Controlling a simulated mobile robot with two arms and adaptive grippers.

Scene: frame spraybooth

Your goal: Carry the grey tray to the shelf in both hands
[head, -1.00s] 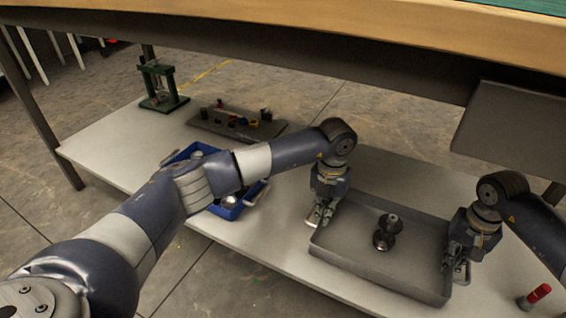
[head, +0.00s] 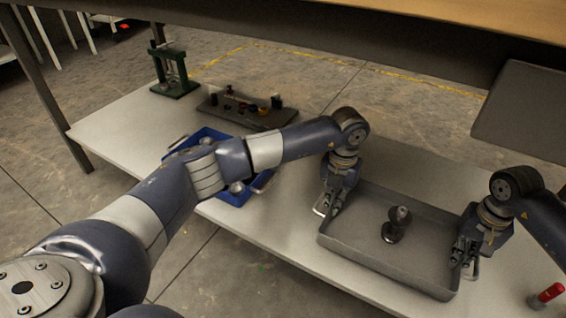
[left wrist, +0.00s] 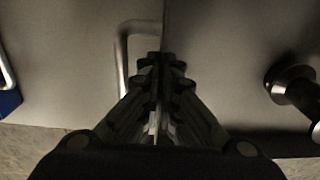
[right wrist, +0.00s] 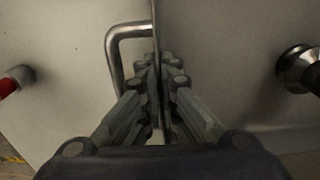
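The grey tray (head: 385,268) is a shallow rectangular pan at the right part of the low white board. A dark metal spool-shaped part (head: 396,226) stands in it. My left gripper (head: 328,203) is at the tray's left wall; in the left wrist view its fingers (left wrist: 158,72) are closed with the wall's edge between them, beside a bent metal handle (left wrist: 124,55). My right gripper (head: 465,262) is at the right wall; in the right wrist view its fingers (right wrist: 160,75) pinch the wall beside the other handle (right wrist: 113,50). I cannot tell whether the tray is clear of the board.
A blue bin (head: 238,198) lies partly behind my left arm. A dark holder with small parts (head: 250,115) and a green press (head: 173,72) stand further left. A red-capped item (head: 549,293) is right of the tray. A tabletop (head: 450,30) overhangs above.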

